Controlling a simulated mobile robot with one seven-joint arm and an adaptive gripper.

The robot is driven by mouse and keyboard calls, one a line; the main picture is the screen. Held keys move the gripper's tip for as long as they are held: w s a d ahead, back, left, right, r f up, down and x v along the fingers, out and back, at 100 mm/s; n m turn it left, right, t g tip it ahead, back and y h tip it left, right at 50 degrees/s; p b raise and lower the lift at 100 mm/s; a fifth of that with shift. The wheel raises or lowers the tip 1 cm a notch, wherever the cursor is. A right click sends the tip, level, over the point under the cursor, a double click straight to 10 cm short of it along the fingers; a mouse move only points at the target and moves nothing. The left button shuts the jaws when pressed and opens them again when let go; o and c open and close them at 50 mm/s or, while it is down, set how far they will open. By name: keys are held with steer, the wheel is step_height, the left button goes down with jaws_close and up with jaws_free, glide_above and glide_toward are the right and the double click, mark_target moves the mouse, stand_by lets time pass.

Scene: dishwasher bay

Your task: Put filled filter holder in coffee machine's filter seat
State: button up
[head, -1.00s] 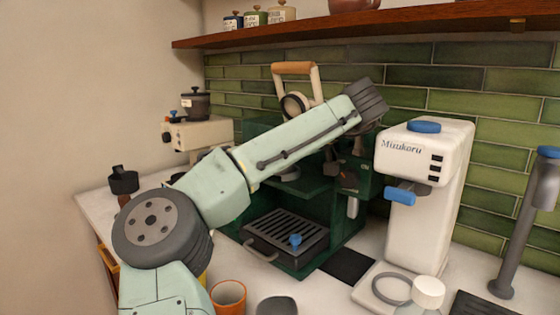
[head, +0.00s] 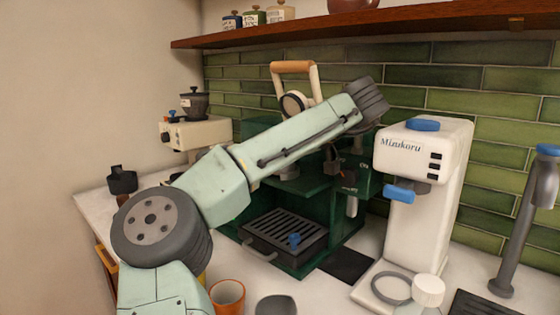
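The coffee machine (head: 325,228) is a dark green body with a slatted drip tray and a wood-topped lever. My arm crosses in front of it and hides much of its upper front. The filter seat is not clearly visible; a pale round part (head: 289,186) shows below my arm. Dark parts with a spot of red, probably my gripper (head: 343,174), show at the machine's right side below my wrist. They are too small and too covered to show the fingers or anything held. I cannot make out the filled filter holder.
A white Mizukoru machine (head: 418,225) stands close on the right, with a tap (head: 520,225) beyond. A grinder (head: 195,132) and a black-topped item (head: 122,180) stand left. An orange cup (head: 228,297) and grey cup (head: 276,305) are in front. A shelf (head: 370,30) runs above.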

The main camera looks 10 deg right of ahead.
steer(key=shift+f, duration=0.25)
stand_by(0.4)
steer(key=o, duration=1.1)
